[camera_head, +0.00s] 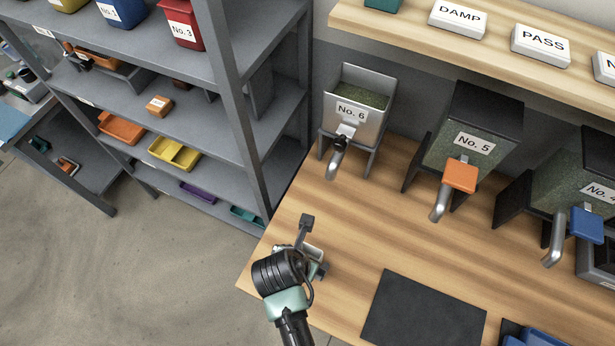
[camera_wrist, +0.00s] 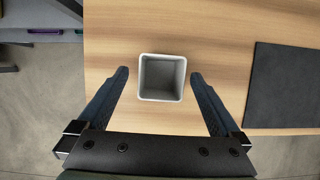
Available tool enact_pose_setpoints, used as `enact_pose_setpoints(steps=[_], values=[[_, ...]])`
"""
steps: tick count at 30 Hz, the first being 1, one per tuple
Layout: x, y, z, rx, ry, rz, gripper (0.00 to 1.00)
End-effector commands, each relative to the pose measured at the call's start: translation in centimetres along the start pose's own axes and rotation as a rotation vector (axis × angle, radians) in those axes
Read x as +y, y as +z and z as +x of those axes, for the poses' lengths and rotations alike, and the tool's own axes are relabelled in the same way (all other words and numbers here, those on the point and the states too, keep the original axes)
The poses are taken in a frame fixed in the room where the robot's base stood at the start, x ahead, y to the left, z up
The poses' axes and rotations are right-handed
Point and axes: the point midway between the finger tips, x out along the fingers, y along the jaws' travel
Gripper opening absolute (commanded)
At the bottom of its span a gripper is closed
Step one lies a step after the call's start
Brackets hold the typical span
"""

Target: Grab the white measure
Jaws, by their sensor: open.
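The white measure (camera_wrist: 162,98) is a small square open-topped cup standing upright on the wooden table. In the wrist view I look down into it, and it looks empty. My gripper (camera_wrist: 162,75) is open, with one dark finger to the left of the measure and one to the right. There is a gap between each finger and the measure. In the head view my gripper (camera_head: 312,258) is over the table's left end, and my wrist hides most of the measure there.
A dark mat (camera_head: 425,312) lies to the right. Dispensers No. 6 (camera_head: 352,112), No. 5 (camera_head: 470,140) and No. 4 (camera_head: 597,190) stand along the back. A grey shelf rack (camera_head: 235,110) stands left of the table. The wood between mat and dispensers is clear.

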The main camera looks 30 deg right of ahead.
Motion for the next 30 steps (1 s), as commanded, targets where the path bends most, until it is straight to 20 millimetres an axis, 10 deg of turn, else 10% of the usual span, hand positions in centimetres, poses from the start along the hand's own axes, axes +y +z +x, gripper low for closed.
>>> enact_pose_setpoints(steps=[22, 30], values=[[-0.2, -0.1, 5.0, -0.001, 0.001, 0.001, 1.0], [-0.2, -0.1, 5.0, 0.0, 0.001, 0.001, 0.55]])
